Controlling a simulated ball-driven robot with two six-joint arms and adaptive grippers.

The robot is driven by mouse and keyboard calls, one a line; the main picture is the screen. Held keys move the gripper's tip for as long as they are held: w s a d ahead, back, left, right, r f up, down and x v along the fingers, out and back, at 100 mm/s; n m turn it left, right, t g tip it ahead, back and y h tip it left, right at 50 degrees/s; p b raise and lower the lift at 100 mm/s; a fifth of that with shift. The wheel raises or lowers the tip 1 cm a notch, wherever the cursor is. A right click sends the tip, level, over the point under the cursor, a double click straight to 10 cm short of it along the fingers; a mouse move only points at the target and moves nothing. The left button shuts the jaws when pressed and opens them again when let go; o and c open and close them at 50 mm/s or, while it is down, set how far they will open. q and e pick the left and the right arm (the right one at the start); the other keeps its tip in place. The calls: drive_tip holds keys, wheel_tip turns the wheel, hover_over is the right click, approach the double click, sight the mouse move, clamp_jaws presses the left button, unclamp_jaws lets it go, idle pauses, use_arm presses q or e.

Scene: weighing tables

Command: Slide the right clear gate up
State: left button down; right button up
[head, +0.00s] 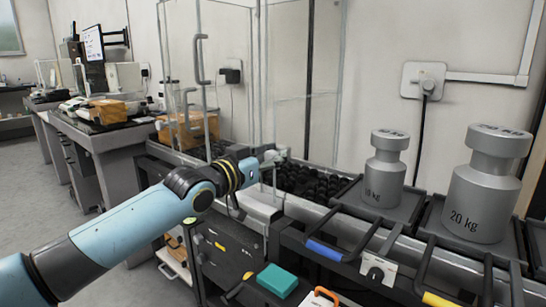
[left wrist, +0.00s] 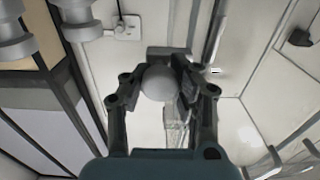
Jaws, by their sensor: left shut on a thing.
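Clear gates stand over the long bench in the head view. The right clear gate (head: 305,105) has a pale edge, and its panel reaches down toward the black contents of the bench. A left clear panel (head: 222,60) carries a grey bar handle (head: 200,60). My left gripper (head: 275,156) is low in front of the right gate. In the left wrist view its fingers (left wrist: 160,85) are shut on a pale rounded knob (left wrist: 158,84). Whether this knob belongs to the right gate cannot be told. My right gripper is not in view.
A 10 kg weight (head: 386,168) and a larger 20 kg weight (head: 482,190) stand on trays at the right. A teal block (head: 277,280) lies at the front. Cardboard boxes (head: 183,130) sit behind my arm. Open floor is at the left.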

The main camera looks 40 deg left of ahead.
use_arm(q)
drive_tip(key=shift+f, duration=0.1)
wheel_tip(320, 180, up, 26)
drive_tip(key=p, duration=2.2)
drive_tip(key=shift+f, duration=0.25)
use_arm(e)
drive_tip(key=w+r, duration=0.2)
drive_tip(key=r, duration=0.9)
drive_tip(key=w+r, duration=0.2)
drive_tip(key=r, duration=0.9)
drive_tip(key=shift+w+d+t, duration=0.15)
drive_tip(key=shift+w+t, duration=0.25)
use_arm(q)
drive_tip(key=c, duration=1.5)
unclamp_jaws()
drive_tip(key=shift+o, duration=1.4)
drive_tip(key=shift+s+a+r, duration=0.1)
drive_tip(key=shift+s+r, duration=0.05)
drive_tip(key=shift+s, duration=0.15)
drive_tip(key=shift+w, duration=0.1)
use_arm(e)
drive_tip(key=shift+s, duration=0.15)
use_arm(q)
drive_tip(key=s, duration=1.2)
drive_tip(key=shift+a, duration=0.45)
